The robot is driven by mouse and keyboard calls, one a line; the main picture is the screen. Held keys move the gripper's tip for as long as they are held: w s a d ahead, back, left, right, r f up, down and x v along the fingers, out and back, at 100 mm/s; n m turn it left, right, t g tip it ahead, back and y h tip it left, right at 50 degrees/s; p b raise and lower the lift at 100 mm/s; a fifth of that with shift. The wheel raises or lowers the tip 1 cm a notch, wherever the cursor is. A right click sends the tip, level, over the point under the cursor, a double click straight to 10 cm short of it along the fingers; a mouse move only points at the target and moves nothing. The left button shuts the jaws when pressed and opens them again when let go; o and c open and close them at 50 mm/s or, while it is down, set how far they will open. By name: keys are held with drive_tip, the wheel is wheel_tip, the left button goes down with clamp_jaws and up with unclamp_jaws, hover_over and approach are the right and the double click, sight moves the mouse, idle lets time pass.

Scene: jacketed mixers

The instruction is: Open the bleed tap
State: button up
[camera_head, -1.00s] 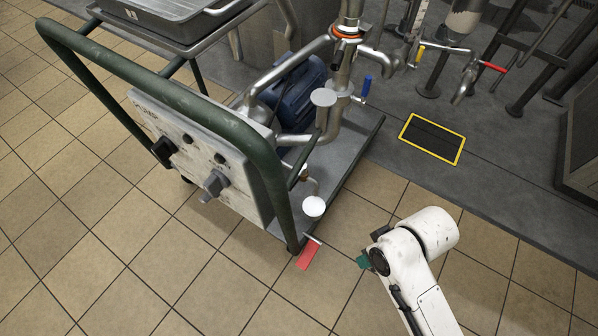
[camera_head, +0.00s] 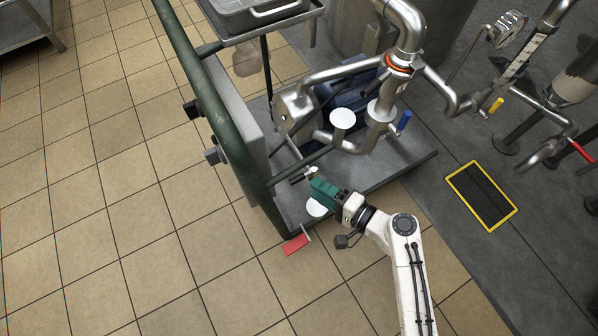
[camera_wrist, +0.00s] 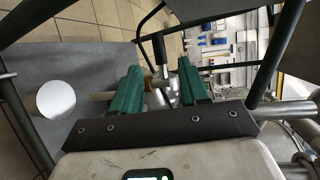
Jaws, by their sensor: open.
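My gripper (camera_head: 314,182), with green fingers, is extended over the low deck of the pump trolley, beside its dark green frame. In the wrist view the two green fingers (camera_wrist: 160,75) are apart. A small metal fitting with a dark crosswise end (camera_wrist: 161,56) shows in the gap between them, beyond the fingertips; contact cannot be told. It may be the bleed tap, but no label shows. In the head view a small dark and silver piece (camera_head: 299,175) is just at the fingertips. Much of this low fitting is hidden by my gripper.
A white disc (camera_head: 316,208) is right below my gripper and shows at left in the wrist view (camera_wrist: 56,99). Another white disc (camera_head: 342,118) and a blue-handled valve (camera_head: 404,121) stand behind. The green frame (camera_head: 215,95) is close at left. A red tag (camera_head: 296,244) hangs low.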

sight(303, 176)
drive_tip(key=b+x, duration=0.1)
drive_tip(key=x, duration=0.8)
drive_tip(key=shift+b, duration=0.4)
drive_tip(key=shift+a+f, duration=0.1)
clamp_jaws()
